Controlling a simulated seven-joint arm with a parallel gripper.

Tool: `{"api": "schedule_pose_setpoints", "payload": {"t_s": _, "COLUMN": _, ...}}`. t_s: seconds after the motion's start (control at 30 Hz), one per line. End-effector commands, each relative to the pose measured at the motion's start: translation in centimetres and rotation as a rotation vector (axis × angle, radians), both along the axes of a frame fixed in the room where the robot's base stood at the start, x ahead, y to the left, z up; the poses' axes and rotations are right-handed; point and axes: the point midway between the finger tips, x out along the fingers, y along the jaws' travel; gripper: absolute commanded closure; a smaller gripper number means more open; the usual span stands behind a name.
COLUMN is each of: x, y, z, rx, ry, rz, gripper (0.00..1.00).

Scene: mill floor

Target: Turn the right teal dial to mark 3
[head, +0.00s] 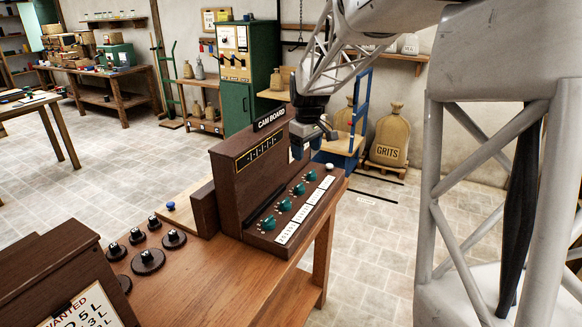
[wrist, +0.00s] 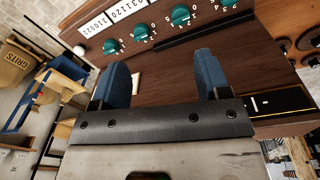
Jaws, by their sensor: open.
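The cam board (head: 245,160) is a dark wooden console with a row of several teal dials on its sloped front ledge. The right teal dial (head: 310,176) is at the far end of the row, near a white round knob. In the wrist view it is the leftmost teal dial (wrist: 110,46), ringed by small marks. Its exact setting is too small to read. My gripper (head: 307,148) has blue fingers. It is open and empty, above the far end of the board and apart from the dials. In the wrist view the fingers (wrist: 166,82) are spread below the dial row.
The other teal dials (head: 285,205) stand close in the same row. White number cards (head: 303,213) lie along the ledge. The white knob (head: 329,166) is beside the right dial. The board's upright back panel (head: 262,153) rises behind. Several black knobs (head: 148,259) sit on the bench.

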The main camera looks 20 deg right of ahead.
Motion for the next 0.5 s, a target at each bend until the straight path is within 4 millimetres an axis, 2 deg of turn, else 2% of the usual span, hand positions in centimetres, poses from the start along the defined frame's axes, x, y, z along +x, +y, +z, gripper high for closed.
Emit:
{"api": "schedule_pose_setpoints", "payload": {"t_s": 0.1, "x": 2.8, "y": -1.2, "z": -1.4, "rx": 0.000, "ry": 0.013, "rz": 0.032, "gripper": 0.30}}
{"api": "schedule_pose_setpoints", "payload": {"t_s": 0.5, "x": 11.1, "y": -5.0, "z": -6.4, "rx": -0.001, "ry": 0.047, "rz": 0.148, "gripper": 0.30}}
